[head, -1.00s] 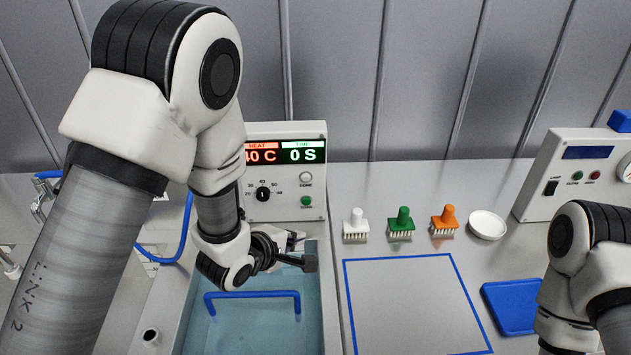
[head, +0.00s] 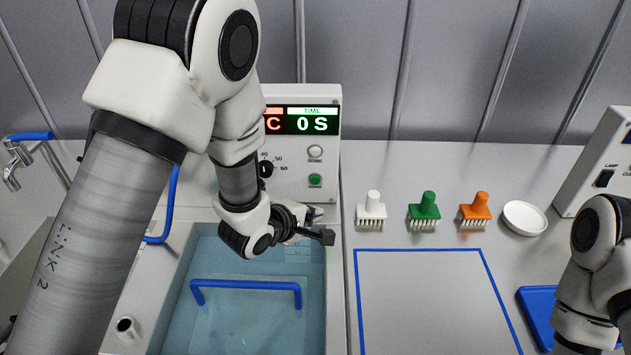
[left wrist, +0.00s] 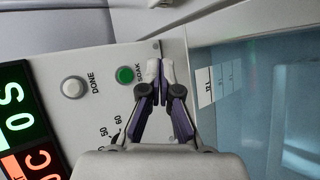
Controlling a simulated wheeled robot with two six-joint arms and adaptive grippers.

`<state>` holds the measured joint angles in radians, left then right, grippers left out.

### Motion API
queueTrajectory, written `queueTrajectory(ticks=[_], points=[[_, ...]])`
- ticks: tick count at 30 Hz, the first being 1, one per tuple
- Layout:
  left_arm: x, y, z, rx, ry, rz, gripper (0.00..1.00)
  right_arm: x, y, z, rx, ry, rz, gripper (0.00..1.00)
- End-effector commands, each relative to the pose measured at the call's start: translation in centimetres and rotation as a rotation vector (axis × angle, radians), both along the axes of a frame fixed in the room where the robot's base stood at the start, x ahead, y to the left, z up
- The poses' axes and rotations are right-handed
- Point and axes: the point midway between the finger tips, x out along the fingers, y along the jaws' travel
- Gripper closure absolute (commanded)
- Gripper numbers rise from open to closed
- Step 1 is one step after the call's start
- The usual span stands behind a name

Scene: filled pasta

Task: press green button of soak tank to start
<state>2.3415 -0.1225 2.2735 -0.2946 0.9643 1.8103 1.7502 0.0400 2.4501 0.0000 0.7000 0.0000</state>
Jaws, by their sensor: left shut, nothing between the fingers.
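The soak tank's control panel (head: 325,150) stands behind the water tank (head: 235,315). Its display reads 0 S under TIME. The green button (head: 315,181), labelled SOAK in the left wrist view (left wrist: 125,75), sits below the white DONE button (head: 315,152). My left gripper (head: 322,212) is shut and empty over the tank's back edge, just below the green button in the head view. In the left wrist view its fingertips (left wrist: 160,68) lie to the right of the green button, apart from it in the picture. My right gripper is out of view.
A blue handle bar (head: 245,285) spans the tank. White (head: 372,208), green (head: 426,210) and orange (head: 476,209) brushes and a white dish (head: 524,217) stand to the right. A blue-edged mat (head: 430,300) is clear. A blue tray (head: 540,315) lies by my right arm.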

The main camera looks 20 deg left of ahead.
Motion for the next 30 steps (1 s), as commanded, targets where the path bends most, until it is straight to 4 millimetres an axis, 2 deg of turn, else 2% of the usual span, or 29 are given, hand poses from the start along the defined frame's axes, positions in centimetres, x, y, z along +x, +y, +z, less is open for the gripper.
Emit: queueTrajectory(ticks=[9, 15, 30], points=[[4.5, 1.4, 0.0, 0.0, -0.003, 0.001, 1.0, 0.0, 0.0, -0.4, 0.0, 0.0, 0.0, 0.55], [6.5, 1.9, 0.2, 0.0, -0.001, 0.0, 1.0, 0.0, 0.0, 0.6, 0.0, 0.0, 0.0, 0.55], [7.0, 2.0, 0.0, 0.001, 0.0, -0.001, 1.0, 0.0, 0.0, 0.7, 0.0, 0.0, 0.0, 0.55]])
